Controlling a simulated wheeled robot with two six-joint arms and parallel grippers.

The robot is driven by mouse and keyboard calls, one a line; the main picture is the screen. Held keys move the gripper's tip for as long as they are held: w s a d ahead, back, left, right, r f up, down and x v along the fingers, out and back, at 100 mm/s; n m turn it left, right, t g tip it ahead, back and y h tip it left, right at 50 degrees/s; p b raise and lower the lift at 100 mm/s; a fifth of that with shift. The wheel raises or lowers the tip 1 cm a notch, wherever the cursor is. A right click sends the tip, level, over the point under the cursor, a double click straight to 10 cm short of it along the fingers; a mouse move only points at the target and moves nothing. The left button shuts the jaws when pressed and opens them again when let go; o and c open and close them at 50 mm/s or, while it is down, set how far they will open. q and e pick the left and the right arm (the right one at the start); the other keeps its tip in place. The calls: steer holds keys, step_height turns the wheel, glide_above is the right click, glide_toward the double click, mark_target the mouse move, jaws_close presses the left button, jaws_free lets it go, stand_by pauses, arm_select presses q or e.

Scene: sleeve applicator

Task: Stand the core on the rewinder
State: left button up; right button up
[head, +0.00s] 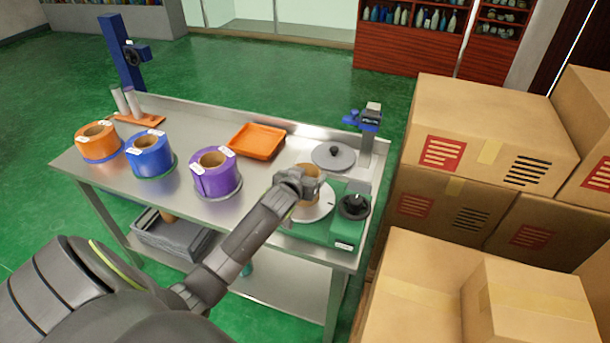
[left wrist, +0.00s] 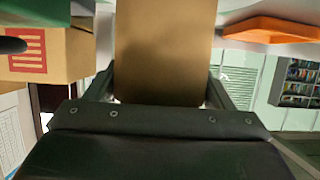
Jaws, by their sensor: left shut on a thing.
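My left gripper (head: 297,184) is shut on the brown cardboard core (head: 309,190). In the left wrist view the core (left wrist: 165,50) fills the space between the two fingers. In the head view the core is upright over the pale round plate (head: 318,205) of the green rewinder (head: 335,228), at the right end of the table. The gripper and arm cover part of the core and plate. I cannot tell whether the core's lower end touches the plate. My right gripper is not in view.
Orange (head: 97,140), blue (head: 149,155) and purple (head: 214,172) rolls stand along the table's left and middle. An orange tray (head: 257,141) and a grey disc with a knob (head: 333,156) lie behind. Large cartons (head: 485,135) crowd the right side.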

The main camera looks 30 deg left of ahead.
arm_select(q)
steer(key=shift+f, duration=0.1)
steer(key=o, duration=1)
steer(key=shift+r, duration=0.2)
steer(key=v, duration=1.2)
steer(key=shift+f, duration=0.1)
